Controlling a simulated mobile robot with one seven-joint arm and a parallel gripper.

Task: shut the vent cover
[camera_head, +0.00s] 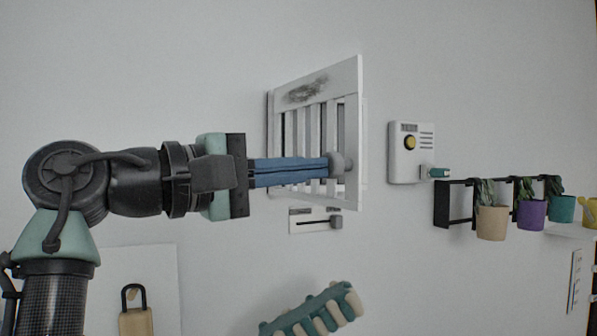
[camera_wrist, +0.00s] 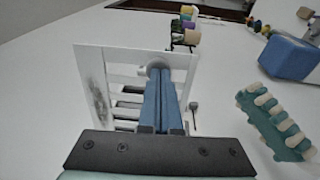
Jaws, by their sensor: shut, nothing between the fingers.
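The vent cover (camera_head: 348,90) is a white slatted panel on the wall, with a dark smudge near its top. It stands swung out at an angle, its right edge away from the wall. A round grey knob (camera_head: 343,165) sits near that edge; it also shows in the wrist view (camera_wrist: 156,66). My gripper (camera_head: 327,168) has its blue fingers shut together with nothing between them. The fingertips are at the knob and cross in front of the slats; I cannot tell whether they touch it. In the wrist view the fingers (camera_wrist: 160,84) hide part of the cover (camera_wrist: 92,62).
A slider plate (camera_head: 302,225) is below the cover. A white box with a yellow button (camera_head: 410,142) is to the right, then a black rack (camera_head: 441,205) with potted plants. A teal and cream ribbed object (camera_head: 315,312) is below. The wall above is clear.

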